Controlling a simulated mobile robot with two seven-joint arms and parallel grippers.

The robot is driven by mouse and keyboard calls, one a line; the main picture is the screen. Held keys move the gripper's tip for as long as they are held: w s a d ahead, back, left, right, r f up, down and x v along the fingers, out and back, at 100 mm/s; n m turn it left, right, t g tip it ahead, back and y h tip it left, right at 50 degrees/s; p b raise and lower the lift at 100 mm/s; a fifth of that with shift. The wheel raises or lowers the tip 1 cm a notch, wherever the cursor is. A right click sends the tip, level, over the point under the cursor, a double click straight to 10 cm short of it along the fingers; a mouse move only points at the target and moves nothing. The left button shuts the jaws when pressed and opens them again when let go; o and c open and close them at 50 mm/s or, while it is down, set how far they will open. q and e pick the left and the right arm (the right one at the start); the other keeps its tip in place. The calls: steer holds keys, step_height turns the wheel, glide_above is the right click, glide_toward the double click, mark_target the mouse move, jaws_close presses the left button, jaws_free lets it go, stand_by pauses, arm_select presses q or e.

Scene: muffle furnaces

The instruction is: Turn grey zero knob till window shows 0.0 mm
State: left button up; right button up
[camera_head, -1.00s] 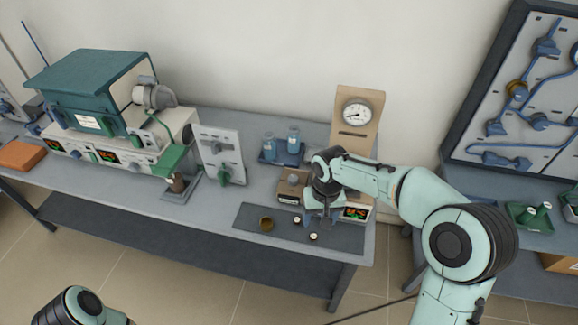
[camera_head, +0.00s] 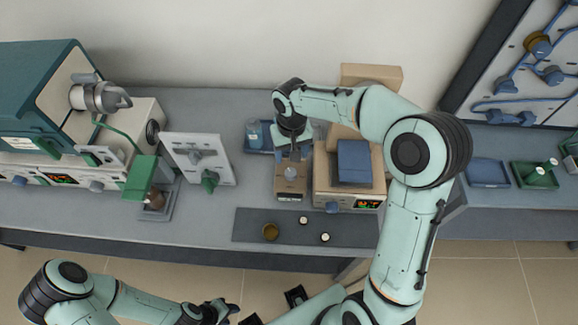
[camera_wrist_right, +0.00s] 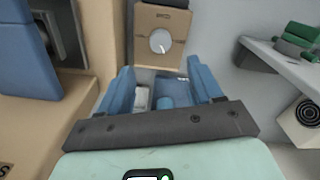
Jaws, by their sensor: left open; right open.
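A small wooden box (camera_head: 289,187) stands on the bench with a round grey knob (camera_head: 290,173) on its top. The knob shows as a pale disc in the right wrist view (camera_wrist_right: 160,41). A small dark slot is on the box's front, but no reading is legible. My left gripper (camera_head: 228,309) is open, low in front of the bench, far from the box.
A wooden balance (camera_head: 322,185) with a blue top and red display stands close right of the box. A grey mat (camera_head: 250,225) with small pieces lies in front. A white panel (camera_head: 200,155) stands left.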

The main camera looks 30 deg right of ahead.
mark_target(291, 172)
step_height(291, 172, down, 10)
steer(key=shift+w+f, duration=0.1)
stand_by(0.4)
steer(key=c, duration=1.1)
